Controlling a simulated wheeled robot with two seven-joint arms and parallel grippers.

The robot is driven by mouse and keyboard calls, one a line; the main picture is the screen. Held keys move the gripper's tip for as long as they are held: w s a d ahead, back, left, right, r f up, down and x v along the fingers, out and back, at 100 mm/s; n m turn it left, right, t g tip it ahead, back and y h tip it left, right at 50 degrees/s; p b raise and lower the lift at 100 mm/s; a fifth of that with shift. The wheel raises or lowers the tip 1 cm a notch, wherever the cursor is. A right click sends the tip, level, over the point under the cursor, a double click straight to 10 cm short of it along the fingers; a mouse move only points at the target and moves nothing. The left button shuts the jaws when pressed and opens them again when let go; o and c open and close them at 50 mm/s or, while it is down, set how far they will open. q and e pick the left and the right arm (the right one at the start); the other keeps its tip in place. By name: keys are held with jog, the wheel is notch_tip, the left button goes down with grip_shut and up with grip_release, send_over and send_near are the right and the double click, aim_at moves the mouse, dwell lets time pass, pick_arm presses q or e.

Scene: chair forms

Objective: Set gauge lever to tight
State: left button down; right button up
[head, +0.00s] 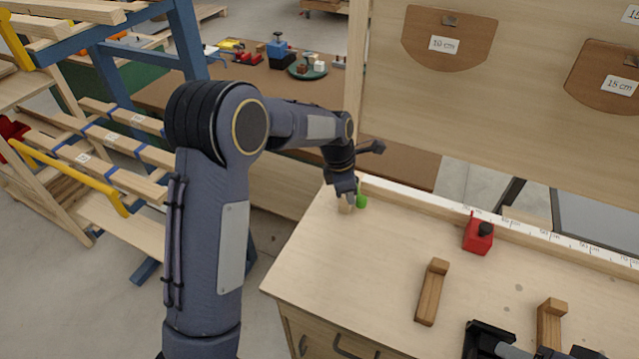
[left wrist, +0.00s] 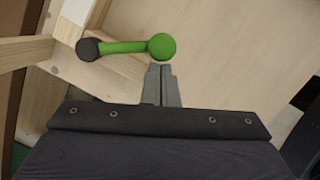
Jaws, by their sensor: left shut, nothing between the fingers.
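The gauge lever (left wrist: 125,47) is a green bar with a green ball knob (left wrist: 162,46) at one end and a dark pivot (left wrist: 88,48) at the other. In the head view the green knob (head: 361,201) shows at the far left corner of the workbench. My left gripper (head: 350,204) is down beside it, shut and empty. In the left wrist view its closed fingertips (left wrist: 161,68) are right by the knob; I cannot tell whether they touch it. Any lever markings are not readable. Dark parts of my right gripper (head: 530,350) show at the bottom edge, mostly cut off.
The workbench (head: 370,260) holds a red block with a black knob (head: 478,235) and two wooden L-shaped pieces (head: 432,292) (head: 550,325). A ruler strip (head: 450,207) runs along its back edge, below an upright panel (head: 450,110). A rack of wooden slats (head: 120,150) stands left.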

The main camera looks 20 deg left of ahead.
aim_at(366, 199)
pick_arm(q)
jog(key=shift+w+d+r+n+p, duration=0.15)
jog(key=shift+d+n+p, duration=0.25)
jog(key=shift+d+n, duration=0.45)
jog(key=shift+w+d+n+t+p, duration=0.25)
jog(key=shift+d+n+t+p, duration=0.2)
jog(key=shift+n, duration=0.3)
jog(key=shift+w+d, duration=0.3)
jog(key=shift+d, duration=0.15)
jog(key=shift+w+d+p, duration=0.5)
jog(key=shift+d, duration=0.15)
